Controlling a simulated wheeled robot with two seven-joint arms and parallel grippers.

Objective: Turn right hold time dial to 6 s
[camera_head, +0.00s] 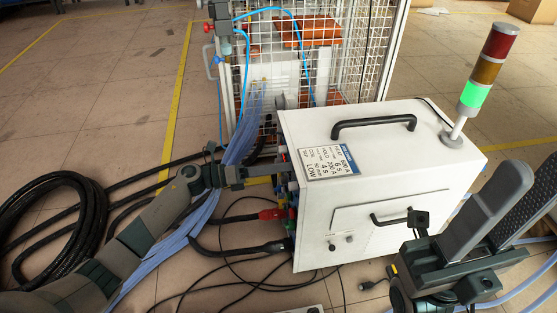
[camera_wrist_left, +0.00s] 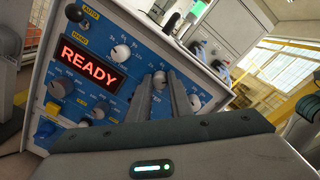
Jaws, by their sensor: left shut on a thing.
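The white induction heater (camera_head: 320,120) stands on the floor, its control panel facing left and mostly hidden in the head view. In the left wrist view its blue panel (camera_wrist_left: 130,35) has several pale dials and a red READY display (camera_wrist_left: 89,66). My left gripper (camera_head: 280,170) is at the panel. In the wrist view its two fingers (camera_wrist_left: 166,76) are close together, shut on a dial (camera_wrist_left: 158,79) they partly hide. Another dial (camera_wrist_left: 121,52) is left of them, and one (camera_wrist_left: 195,102) is right. The gripped dial's setting and name are unreadable. My right gripper (camera_head: 503,205) is open and empty, right of the heater.
A settings label (camera_head: 327,164) is on the heater's top, beside a black handle (camera_head: 374,123). A signal tower (camera_head: 484,80) shows green. Black cables (camera_head: 60,220) and blue hoses (camera_head: 205,205) lie left. A mesh cage (camera_head: 290,60) stands behind.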

